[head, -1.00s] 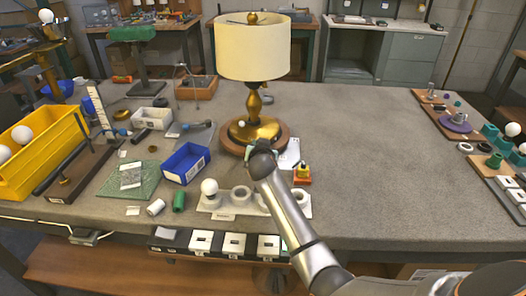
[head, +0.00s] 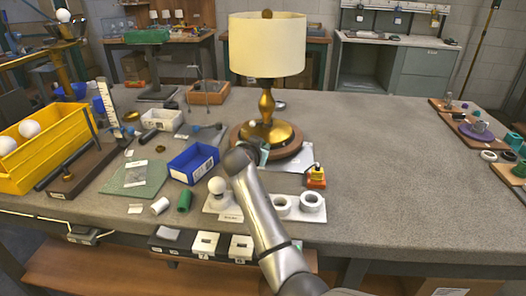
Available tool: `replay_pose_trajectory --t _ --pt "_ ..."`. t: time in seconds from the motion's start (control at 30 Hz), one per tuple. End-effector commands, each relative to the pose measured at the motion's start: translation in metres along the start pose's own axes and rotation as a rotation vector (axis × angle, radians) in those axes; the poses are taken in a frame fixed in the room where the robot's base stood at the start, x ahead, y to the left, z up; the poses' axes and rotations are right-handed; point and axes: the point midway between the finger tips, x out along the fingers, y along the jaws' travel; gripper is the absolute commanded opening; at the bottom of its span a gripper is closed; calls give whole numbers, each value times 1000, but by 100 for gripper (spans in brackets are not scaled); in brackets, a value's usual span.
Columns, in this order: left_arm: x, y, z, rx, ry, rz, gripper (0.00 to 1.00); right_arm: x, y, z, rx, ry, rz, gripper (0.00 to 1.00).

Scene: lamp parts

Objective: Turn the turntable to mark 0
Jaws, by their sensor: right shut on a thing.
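The turntable (head: 292,149) is a round reddish-brown wooden disc on the grey bench. A brass lamp (head: 267,103) with a cream shade (head: 267,45) stands upright on it. A small white dot shows on the left of the lamp's brass foot. My right gripper (head: 262,154) is at the front left edge of the turntable, shut on it. My own wrist hides most of the fingers and the exact place of contact. Any scale marks or numbers around the disc are too small or hidden to read. My left gripper is out of view.
A white sheet (head: 292,160) lies in front of the turntable, with a yellow-and-red block (head: 316,177) beside it. A blue bin (head: 193,163) stands to the left. A white holder with a bulb (head: 217,185) is near the front edge.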

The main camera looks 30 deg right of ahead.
Motion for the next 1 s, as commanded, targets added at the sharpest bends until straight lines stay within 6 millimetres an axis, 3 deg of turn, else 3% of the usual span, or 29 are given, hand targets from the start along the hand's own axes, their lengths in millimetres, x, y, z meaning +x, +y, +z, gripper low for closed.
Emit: replay_pose_trajectory --t 0.5,0.53,0.77,1.0 --pt "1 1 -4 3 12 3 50 -1 -1 -3 4 10 8 0" --pt "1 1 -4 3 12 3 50 -1 -1 -3 4 10 9 34" --pt "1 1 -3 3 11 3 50 -1 -1 -2 3 6 9 60" --pt "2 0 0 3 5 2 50 -1 -1 0 3 4 9 60"
